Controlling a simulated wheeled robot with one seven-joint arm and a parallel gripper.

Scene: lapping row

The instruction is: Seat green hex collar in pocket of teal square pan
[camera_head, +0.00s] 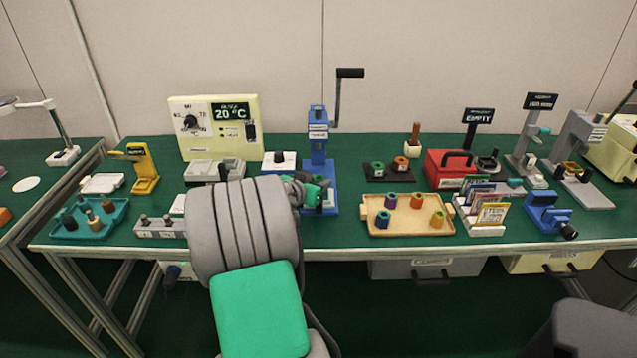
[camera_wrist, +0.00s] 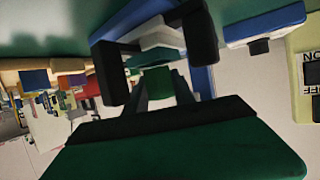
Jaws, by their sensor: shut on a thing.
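My gripper (camera_head: 312,193) is at the foot of the blue hand press (camera_head: 318,150), partly hidden by my own arm. In the wrist view its dark fingers (camera_wrist: 155,60) are spread around something, with a green piece (camera_wrist: 157,80) between them. That piece looks like the green hex collar, but its shape is unclear. A teal pan (camera_head: 72,231) with several small pieces lies at the left of the table. I cannot tell whether it is the square pan with the pocket. The press's blue frame (camera_wrist: 135,18) is close around the fingers.
A tan tray (camera_head: 408,230) with several coloured collars stands right of the press. A red box (camera_head: 447,168) and a card rack (camera_head: 480,226) stand farther right. Bare green tabletop (camera_head: 345,229) lies between press and tray.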

